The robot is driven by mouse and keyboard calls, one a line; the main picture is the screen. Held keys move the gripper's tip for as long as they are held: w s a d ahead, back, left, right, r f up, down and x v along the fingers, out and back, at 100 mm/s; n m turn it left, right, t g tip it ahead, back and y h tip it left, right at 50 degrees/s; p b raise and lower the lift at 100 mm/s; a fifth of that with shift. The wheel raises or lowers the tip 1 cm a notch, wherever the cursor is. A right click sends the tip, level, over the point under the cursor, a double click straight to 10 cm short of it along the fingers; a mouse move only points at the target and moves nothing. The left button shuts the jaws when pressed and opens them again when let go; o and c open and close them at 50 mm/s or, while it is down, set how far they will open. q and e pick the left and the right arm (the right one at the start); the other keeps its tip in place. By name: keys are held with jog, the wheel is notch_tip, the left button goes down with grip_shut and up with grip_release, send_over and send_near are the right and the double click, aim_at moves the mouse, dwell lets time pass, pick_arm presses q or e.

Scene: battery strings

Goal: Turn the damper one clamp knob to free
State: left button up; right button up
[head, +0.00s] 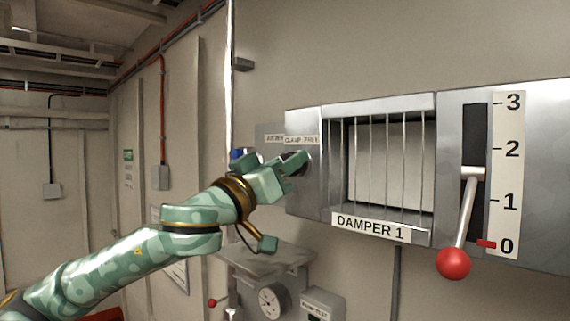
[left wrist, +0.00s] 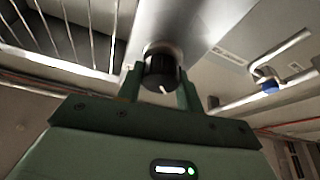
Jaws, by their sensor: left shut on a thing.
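The damper one clamp knob is a black round knob (left wrist: 162,70) with a pale pointer mark, on the metal plate left of the damper 1 grille. My left gripper (left wrist: 160,90) is shut on it, one finger on each side, in the left wrist view. In the head view the left gripper (head: 292,163) reaches the plate and hides most of the knob. A label above it reads "CLAMP" and "FREE" (head: 301,141), partly legible. My right gripper is not in view.
Right of the knob is the barred damper grille (head: 390,165) with a "DAMPER 1" label (head: 372,227). Farther right, a lever with a red ball (head: 453,263) stands beside a 0 to 3 scale (head: 508,175). A gauge (head: 272,300) sits below the gripper.

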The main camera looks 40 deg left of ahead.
pick_arm(q)
jog(key=shift+m, duration=0.5)
jog(key=m+h+b, duration=0.1)
jog(key=m+h, duration=0.1)
jog(key=m, duration=0.2)
jog(key=shift+m+h, duration=0.3)
jog(key=shift+h, duration=0.1)
jog(key=m+h, duration=0.1)
jog(key=m, duration=0.1)
jog(key=shift+m+b, duration=0.3)
jog(key=shift+b, duration=0.05)
jog(key=m+g+h, duration=0.1)
jog(key=m+h, duration=0.1)
jog(key=m, duration=0.1)
jog(key=shift+m+g, duration=0.3)
jog(key=shift+m, duration=0.1)
jog(key=m+g+h+p, duration=0.1)
jog(key=m, duration=0.2)
jog(key=m+p, duration=0.1)
jog(key=m, duration=0.1)
jog(key=shift+r+m+g+h, duration=0.1)
jog(key=shift+m+g+h, duration=0.3)
jog(key=m+g+p, duration=0.1)
jog(key=m, duration=0.1)
jog(key=m+g+p, duration=0.1)
jog(key=m, duration=0.2)
jog(key=shift+d+h, duration=0.1)
jog(key=shift+h, duration=0.2)
jog(key=shift+f+m, duration=0.2)
jog(key=shift+m, duration=0.3)
